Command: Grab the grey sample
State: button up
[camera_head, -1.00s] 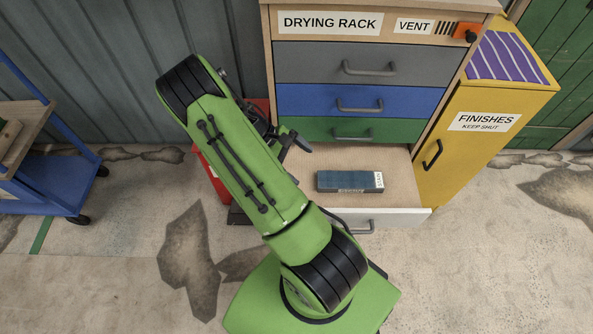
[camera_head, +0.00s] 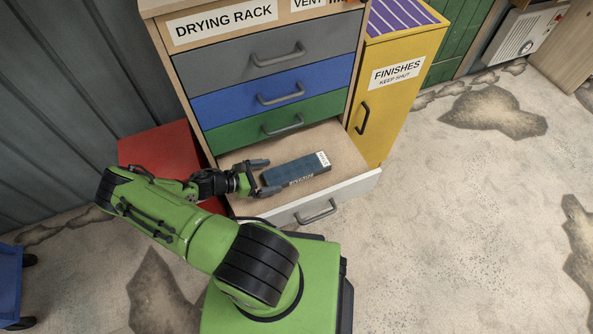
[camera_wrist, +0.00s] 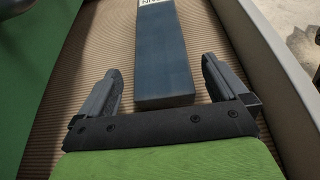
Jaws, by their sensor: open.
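The sample is a long blue-grey block (camera_head: 296,169) with a white label at its far end. It lies flat in the open bottom drawer (camera_head: 352,189), which has a white front. My gripper (camera_head: 266,177) is inside the drawer at the block's left end, open and empty. In the wrist view the block (camera_wrist: 163,55) runs away from me, and my gripper's (camera_wrist: 162,82) two fingers point along it, one on each side. The block's near end lies between the fingers, with a gap on both sides. Part of its label is cut off at the top edge.
The drying rack's grey, blue and green drawers (camera_head: 277,94) are shut above the open drawer. A yellow finishes cabinet (camera_head: 395,85) stands to its right. A red box (camera_head: 160,150) is behind my arm at left. A blue cart (camera_head: 10,285) shows at far left. Floor at right is clear.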

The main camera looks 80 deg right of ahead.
aim_at(281, 174)
jog(key=x, duration=0.4)
jog(key=shift+s, duration=0.2)
jog(key=c, duration=1.1)
